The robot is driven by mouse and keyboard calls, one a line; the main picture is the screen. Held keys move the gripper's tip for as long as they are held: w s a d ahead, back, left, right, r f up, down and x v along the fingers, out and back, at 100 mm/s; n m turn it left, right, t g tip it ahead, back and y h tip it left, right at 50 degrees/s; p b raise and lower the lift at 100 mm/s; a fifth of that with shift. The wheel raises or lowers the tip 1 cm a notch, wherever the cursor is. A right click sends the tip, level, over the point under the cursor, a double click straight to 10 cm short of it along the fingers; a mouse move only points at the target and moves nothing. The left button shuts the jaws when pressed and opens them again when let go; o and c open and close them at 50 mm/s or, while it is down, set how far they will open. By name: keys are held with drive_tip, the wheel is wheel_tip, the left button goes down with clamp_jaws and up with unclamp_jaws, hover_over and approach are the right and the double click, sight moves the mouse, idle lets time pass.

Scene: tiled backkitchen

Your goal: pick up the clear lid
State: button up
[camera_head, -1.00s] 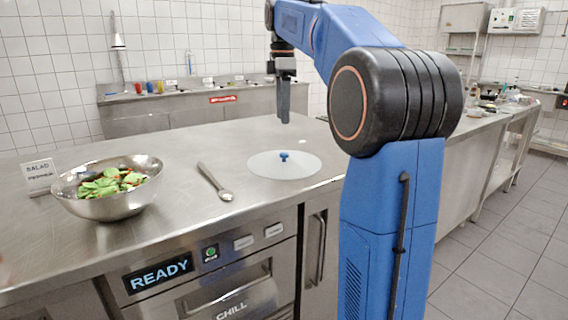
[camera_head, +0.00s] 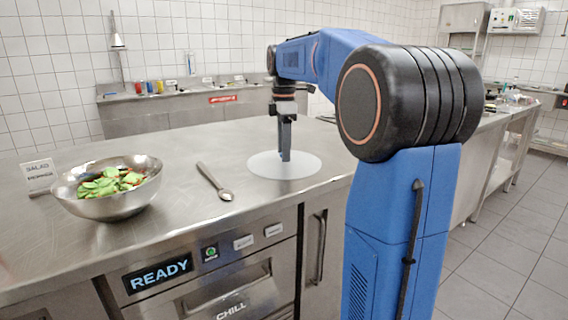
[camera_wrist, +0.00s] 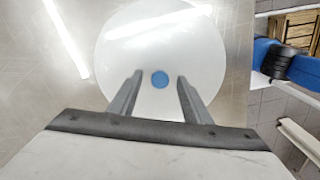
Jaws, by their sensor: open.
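The clear lid (camera_head: 262,168) lies flat on the steel counter, a pale round disc. It also shows in the wrist view (camera_wrist: 135,45), with its blue knob (camera_wrist: 160,79) near the middle. My gripper (camera_head: 285,157) points down over the lid, and in the head view its fingers hide the knob. In the wrist view my gripper (camera_wrist: 158,82) is open, with one finger on each side of the knob and a gap on both sides. I cannot tell how far the fingertips are above the lid.
A steel bowl of salad (camera_head: 108,205) stands left on the counter (camera_head: 180,235), with a sign (camera_head: 39,176) behind it. A spoon (camera_head: 214,181) lies between the bowl and the lid. Small coloured containers (camera_head: 149,87) stand on the back bench. The counter behind the lid is clear.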

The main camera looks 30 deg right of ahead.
drive_tip(key=shift+f, duration=0.1)
clamp_jaws()
